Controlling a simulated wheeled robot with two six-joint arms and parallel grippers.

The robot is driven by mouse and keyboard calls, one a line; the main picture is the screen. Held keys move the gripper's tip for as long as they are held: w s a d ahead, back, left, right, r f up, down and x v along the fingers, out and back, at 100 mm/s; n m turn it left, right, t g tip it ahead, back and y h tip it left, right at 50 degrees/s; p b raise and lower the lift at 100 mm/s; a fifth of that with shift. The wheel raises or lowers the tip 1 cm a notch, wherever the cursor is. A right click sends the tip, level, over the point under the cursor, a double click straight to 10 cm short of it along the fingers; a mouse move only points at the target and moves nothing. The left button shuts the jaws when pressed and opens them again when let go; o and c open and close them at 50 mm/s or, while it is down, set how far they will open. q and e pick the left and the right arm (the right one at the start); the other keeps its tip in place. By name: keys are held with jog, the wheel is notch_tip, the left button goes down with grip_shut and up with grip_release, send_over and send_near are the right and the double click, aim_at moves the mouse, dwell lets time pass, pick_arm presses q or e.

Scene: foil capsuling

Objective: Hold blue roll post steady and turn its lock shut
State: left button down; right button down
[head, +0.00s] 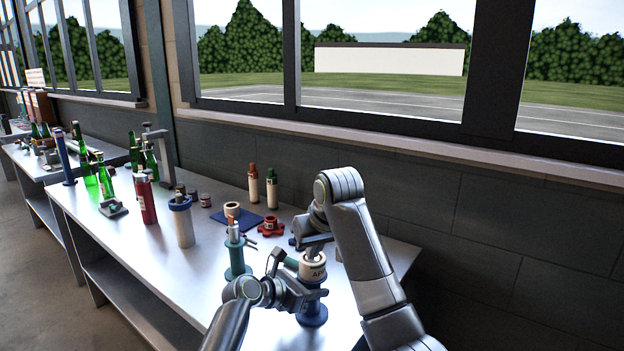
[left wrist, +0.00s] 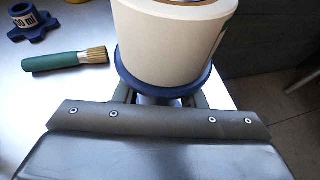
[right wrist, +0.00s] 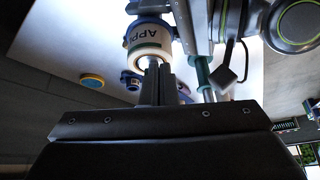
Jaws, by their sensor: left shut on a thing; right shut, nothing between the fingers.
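The blue roll post (head: 312,316) stands upright near the table's right end, with a cream labelled roll (head: 314,269) on it. In the left wrist view the roll (left wrist: 170,40) rests on a blue flange (left wrist: 135,82). My left gripper (head: 308,290) is shut on the post just below that flange. My right gripper (head: 314,246) comes down from above, shut and empty, over the top of the roll. In the right wrist view its fingertips (right wrist: 153,68) are at the roll's core; I cannot tell whether they touch. The lock is not clearly visible.
A green brush (left wrist: 70,62) lies beside the post. A red star-shaped piece (head: 271,227), a teal post (head: 236,255) and a blue mat (head: 240,219) stand or lie to the left. Bottles stand farther left. The wall and window are behind.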

jog(key=shift+w, duration=0.35)
dwell(0.4)
jog(key=shift+w+d, duration=0.25)
jog(key=shift+d, duration=0.3)
dwell(0.6)
jog(key=shift+s+d, duration=0.1)
jog(key=shift+s+d, duration=0.15)
jog(key=shift+s, duration=0.05)
jog(key=shift+r, duration=3)
pick_arm(q)
jog(key=c, duration=0.8)
grip_release()
jog(key=shift+f, duration=0.1)
jog(key=shift+c, duration=0.2)
